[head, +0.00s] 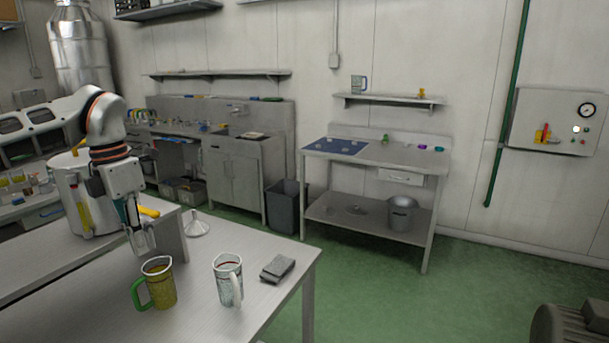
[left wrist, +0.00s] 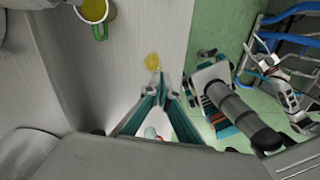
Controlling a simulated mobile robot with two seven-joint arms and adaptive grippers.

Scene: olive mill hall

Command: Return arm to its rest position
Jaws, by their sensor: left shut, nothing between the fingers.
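My left arm comes in from the left in the head view, and its gripper (head: 143,248) hangs pointing down above the steel table, behind the mugs. Its fingers are together and empty. In the left wrist view the two teal-sided fingers (left wrist: 160,82) meet at their tips with nothing between them. A yellow mug with a green handle (head: 160,283) stands upright just in front of the gripper; it also shows at the top of the left wrist view (left wrist: 95,12). What looks like my right gripper (left wrist: 212,85) shows beside the table edge; its fingers are unclear.
A pale mug (head: 228,281) and a dark grey block (head: 278,268) are near the table's right end. A large pot (head: 78,195) and a white funnel (head: 196,226) are behind. A yellow patch (left wrist: 152,62) lies near the fingertips in the wrist view.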

